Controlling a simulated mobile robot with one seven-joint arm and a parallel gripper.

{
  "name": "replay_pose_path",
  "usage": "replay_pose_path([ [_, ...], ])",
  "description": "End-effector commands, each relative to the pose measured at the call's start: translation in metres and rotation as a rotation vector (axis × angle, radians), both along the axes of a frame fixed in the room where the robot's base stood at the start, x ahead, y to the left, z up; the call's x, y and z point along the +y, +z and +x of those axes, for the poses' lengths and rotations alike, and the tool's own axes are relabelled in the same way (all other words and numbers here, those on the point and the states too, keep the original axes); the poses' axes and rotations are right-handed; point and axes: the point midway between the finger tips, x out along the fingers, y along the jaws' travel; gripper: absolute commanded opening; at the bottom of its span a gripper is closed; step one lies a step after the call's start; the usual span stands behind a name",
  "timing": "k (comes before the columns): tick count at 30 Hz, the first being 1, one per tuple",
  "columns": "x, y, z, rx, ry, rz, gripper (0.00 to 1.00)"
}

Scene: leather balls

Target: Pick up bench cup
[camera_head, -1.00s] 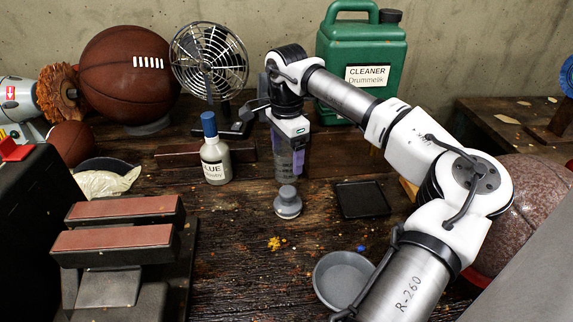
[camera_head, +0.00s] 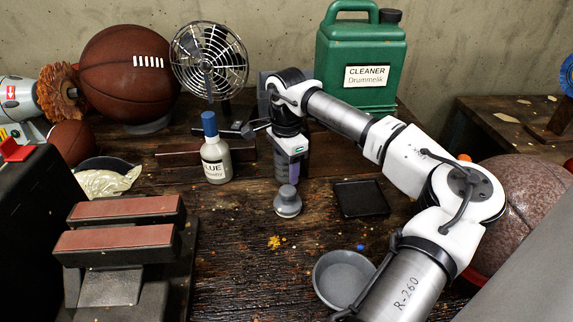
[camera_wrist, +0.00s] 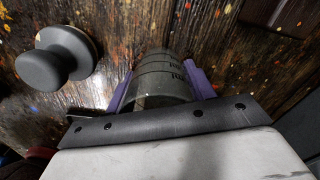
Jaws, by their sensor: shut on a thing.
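The bench cup is a grey, see-through cylinder with dark measuring lines. In the wrist view the cup (camera_wrist: 163,72) sits between the two purple fingers of my gripper (camera_wrist: 160,82), which are shut on its sides. In the head view my gripper (camera_head: 292,168) points down at the middle of the bench, behind a grey knob. Only a dark part of the cup (camera_head: 283,164) shows there, the rest being covered by the gripper. I cannot tell whether the cup's base touches the bench.
The grey knob (camera_head: 288,203) stands just in front of the cup and also shows in the wrist view (camera_wrist: 56,58). A glue bottle (camera_head: 214,152) is left, a black tray (camera_head: 361,199) right, a grey bowl (camera_head: 344,278) nearer, and a green cleaner jug (camera_head: 361,62) behind.

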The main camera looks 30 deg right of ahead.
Motion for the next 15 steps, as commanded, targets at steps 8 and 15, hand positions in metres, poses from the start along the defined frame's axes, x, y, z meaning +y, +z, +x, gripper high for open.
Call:
replay_pose_path([
  [8, 0.0, 0.006, 0.0, -0.001, 0.0, 0.0, 0.32],
  [15, 0.0, 0.036, 0.001, -0.003, 0.0, -0.003, 0.32],
])
